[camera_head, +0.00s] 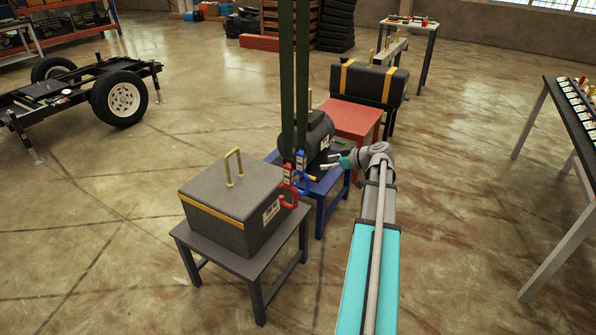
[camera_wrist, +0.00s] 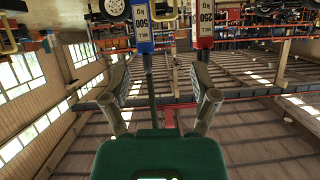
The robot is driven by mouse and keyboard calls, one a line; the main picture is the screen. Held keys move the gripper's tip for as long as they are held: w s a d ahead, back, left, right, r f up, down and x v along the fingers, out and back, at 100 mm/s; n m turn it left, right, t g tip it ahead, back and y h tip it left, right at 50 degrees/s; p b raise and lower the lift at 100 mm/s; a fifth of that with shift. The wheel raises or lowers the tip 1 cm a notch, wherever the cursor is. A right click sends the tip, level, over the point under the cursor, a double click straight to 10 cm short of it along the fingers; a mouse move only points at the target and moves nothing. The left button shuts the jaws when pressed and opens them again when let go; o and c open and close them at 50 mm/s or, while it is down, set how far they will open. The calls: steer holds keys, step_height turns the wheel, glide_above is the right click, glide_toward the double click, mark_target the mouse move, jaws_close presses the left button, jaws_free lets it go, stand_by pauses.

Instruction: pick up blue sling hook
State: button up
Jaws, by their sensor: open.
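The blue sling hook (camera_head: 302,184) hangs at the end of a dark green strap, right of the red sling hook (camera_head: 288,192). In the wrist view the blue hook's 500 KG body (camera_wrist: 142,28) is at the top, left of centre, and its lower end is cut off. The red hook's 250 KG body (camera_wrist: 204,25) is to its right. My gripper (camera_head: 326,162) is open and empty, just right of the hooks. In the wrist view, my gripper's fingers (camera_wrist: 158,68) point towards them, with the green strap showing between.
A grey box with a brass handle (camera_head: 225,200) stands on a grey table, close left of the hooks. A dark cylinder (camera_head: 307,137) on a blue table is behind them. A red table (camera_head: 355,119) stands farther back.

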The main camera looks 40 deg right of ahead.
mark_target(305, 158)
steer(key=shift+s+d+r+t, duration=0.1)
steer(key=shift+d+r+t, duration=0.1)
steer(key=shift+d+r, duration=0.35)
steer(key=shift+s+d+r+t, duration=0.1)
steer(key=shift+d+r+t, duration=0.2)
steer(key=shift+d, duration=0.35)
steer(key=b+x, duration=0.2)
steer(key=x, duration=0.5)
steer(key=shift+w+a+f+b, duration=0.1)
steer(key=shift+w+f+b, duration=0.15)
steer(key=shift+b, duration=0.1)
steer(key=shift+w+a+f, duration=0.1)
steer(key=shift+w+a, duration=0.1)
steer(key=shift+w, duration=0.25)
steer(key=shift+b+x, duration=1.05)
steer(key=shift+x, duration=1.55)
steer(key=shift+c, duration=0.3)
